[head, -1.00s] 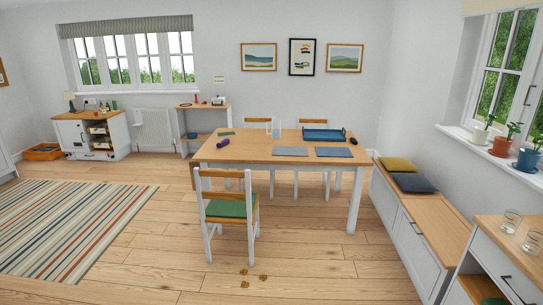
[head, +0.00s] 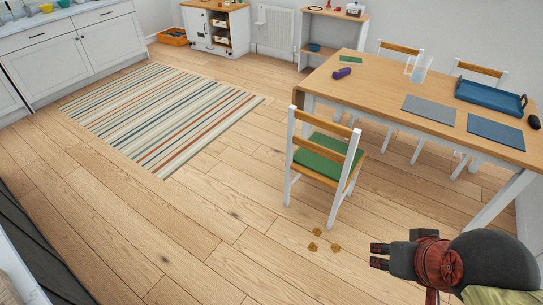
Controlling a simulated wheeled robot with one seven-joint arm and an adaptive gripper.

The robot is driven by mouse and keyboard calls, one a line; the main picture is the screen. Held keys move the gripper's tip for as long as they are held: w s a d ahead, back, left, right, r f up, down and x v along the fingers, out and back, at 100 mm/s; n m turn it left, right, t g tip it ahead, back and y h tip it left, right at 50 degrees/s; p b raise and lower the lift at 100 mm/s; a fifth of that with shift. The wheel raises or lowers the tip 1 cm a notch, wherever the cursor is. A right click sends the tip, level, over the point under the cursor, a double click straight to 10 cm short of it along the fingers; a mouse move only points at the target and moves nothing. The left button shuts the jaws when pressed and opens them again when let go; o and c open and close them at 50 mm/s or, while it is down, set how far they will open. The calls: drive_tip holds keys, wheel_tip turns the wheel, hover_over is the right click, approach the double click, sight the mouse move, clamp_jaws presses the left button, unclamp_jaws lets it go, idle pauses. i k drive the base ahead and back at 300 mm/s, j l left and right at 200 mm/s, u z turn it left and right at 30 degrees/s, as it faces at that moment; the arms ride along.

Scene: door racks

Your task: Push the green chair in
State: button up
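The green chair (head: 328,159) has white legs, wooden back rails and a green seat pad. It stands upright on the wood floor at the near left side of the dining table (head: 407,83), its seat partly beside the table edge. My gripper (head: 378,256) is at the lower right, in front of the chair and to its right, well apart from it. Its dark fingertips point left and hold nothing that I can see. Two small finger parts show with a narrow gap between them, but how far they are open is unclear.
A striped rug (head: 165,113) lies to the left, with bare floor between. Two other chairs (head: 400,48) stand behind the table. White cabinets (head: 75,50) line the far left.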

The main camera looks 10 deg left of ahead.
sight(334, 164)
drive_tip(key=i+j+u, duration=0.25)
drive_tip(key=i+u, duration=0.7)
drive_tip(key=i+l+u, duration=0.1)
drive_tip(key=i+u, duration=0.4)
drive_tip(key=i, duration=0.15)
drive_tip(key=i+z, duration=0.15)
drive_tip(key=i, duration=0.35)
drive_tip(key=i+z, duration=0.1)
drive_tip(key=i, duration=0.4)
drive_tip(key=i+j+z, duration=0.15)
drive_tip(key=i, duration=0.35)
drive_tip(key=i+j+z, duration=0.1)
drive_tip(key=i, duration=0.4)
drive_tip(key=i+j+z, duration=0.1)
drive_tip(key=z, duration=4.05)
drive_tip(key=j, duration=0.05)
